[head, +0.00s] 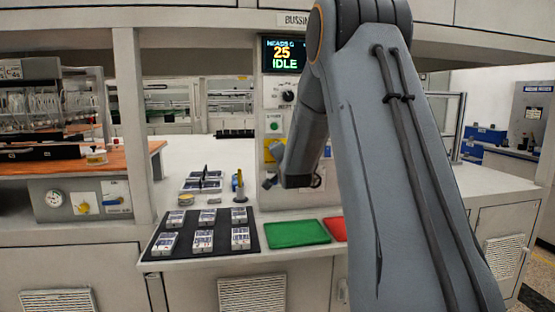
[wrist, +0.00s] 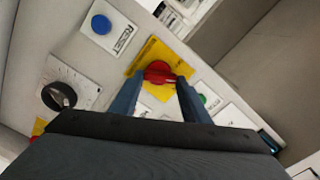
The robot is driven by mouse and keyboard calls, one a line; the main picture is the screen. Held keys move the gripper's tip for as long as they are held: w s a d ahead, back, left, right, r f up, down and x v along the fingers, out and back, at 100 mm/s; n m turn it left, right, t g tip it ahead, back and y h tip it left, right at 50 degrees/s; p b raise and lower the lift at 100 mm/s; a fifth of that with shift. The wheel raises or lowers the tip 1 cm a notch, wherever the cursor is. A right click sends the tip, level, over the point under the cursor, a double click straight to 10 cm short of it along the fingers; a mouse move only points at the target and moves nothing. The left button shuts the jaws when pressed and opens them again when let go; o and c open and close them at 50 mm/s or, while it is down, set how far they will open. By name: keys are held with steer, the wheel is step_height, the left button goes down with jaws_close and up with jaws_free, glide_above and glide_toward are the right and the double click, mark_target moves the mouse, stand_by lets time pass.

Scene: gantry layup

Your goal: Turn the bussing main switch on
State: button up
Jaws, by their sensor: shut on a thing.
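The bussing main switch is a red rotary knob (wrist: 158,72) on a yellow plate (wrist: 150,55) in the wrist view. My gripper (wrist: 158,82) has one finger on each side of the knob and is shut on it. In the head view the yellow plate (head: 269,148) shows only in part on the bussing column, behind my arm. The display (head: 284,54) above reads 25 and IDLE.
In the wrist view a blue RESET button (wrist: 100,24), a black dial (wrist: 60,95) and a green button (wrist: 202,99) sit close around the switch. Below the column are a black mat (head: 188,251) with several labelled packs, a green tray (head: 297,233) and a red tray (head: 335,228).

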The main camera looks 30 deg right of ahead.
steer(key=m+b, duration=0.1)
steer(key=m, duration=0.5)
steer(key=shift+d+f+b, duration=0.1)
steer(key=shift+b, duration=0.3)
stand_by(0.3)
steer(key=o, duration=1)
steer(key=shift+o, duration=0.2)
steer(key=b+v, duration=0.1)
steer(key=v, duration=0.7)
steer(key=shift+b, duration=0.35)
